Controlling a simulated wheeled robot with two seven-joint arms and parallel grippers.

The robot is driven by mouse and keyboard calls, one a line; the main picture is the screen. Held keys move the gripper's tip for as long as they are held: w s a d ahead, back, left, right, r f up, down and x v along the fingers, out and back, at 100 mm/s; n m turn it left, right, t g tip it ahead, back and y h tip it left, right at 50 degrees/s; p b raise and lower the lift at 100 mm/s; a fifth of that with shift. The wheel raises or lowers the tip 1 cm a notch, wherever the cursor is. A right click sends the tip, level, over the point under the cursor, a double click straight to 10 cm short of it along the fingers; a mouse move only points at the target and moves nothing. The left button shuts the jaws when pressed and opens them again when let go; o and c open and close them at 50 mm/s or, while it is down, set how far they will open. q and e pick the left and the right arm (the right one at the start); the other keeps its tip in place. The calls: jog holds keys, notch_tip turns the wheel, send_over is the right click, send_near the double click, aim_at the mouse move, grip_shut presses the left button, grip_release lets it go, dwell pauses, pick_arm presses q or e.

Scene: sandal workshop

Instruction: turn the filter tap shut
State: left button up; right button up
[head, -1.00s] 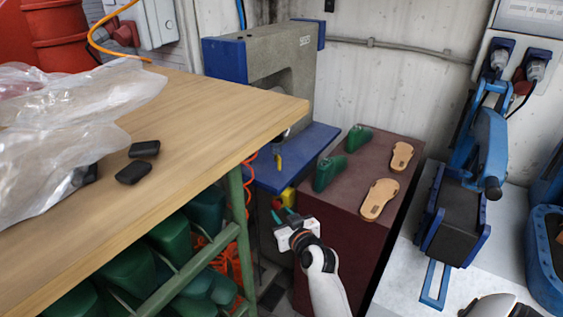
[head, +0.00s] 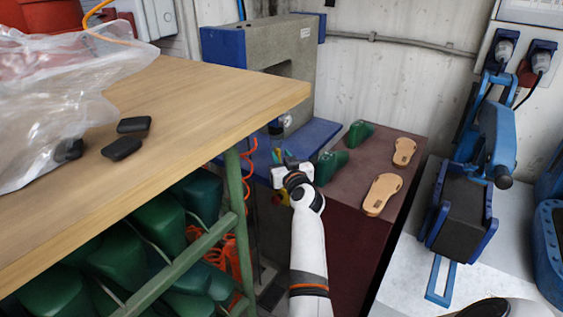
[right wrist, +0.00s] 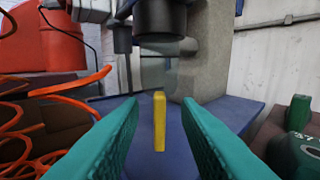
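The filter tap shows as an upright yellow lever (right wrist: 159,121) in the right wrist view, below a clear filter bowl with a black cap (right wrist: 160,17). My right gripper (right wrist: 159,135) is open. Its two teal fingers stand left and right of the lever in the picture, with visible gaps on both sides; the lever seems at or just beyond the fingertips, and I see no contact. In the head view my right gripper (head: 281,157) is at the blue press, beside the table corner, and mostly hides the tap. My left gripper is not in view.
A wooden table (head: 215,100) with green legs stands to the left. The blue and grey press (head: 275,50) is behind the gripper. Orange coiled hose (right wrist: 50,90) hangs at the left. Green lasts (head: 328,165) and tan soles (head: 382,193) lie on a dark red cabinet (head: 350,205).

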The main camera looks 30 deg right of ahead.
jog(key=shift+w, duration=0.2)
jog(key=shift+c, duration=0.2)
grip_shut()
jog(key=shift+s+d+f+m+p, duration=0.15)
jog(key=shift+m+p, duration=0.65)
jog(key=shift+m, duration=2.2)
jog(key=shift+d+f+m+p, duration=0.25)
jog(key=shift+m+p, duration=0.55)
jog(key=shift+m, duration=2.2)
jog(key=shift+s+d+f+m+p, duration=0.15)
jog(key=shift+m+p, duration=0.65)
jog(key=shift+m, duration=2.2)
jog(key=shift+w+f, duration=0.1)
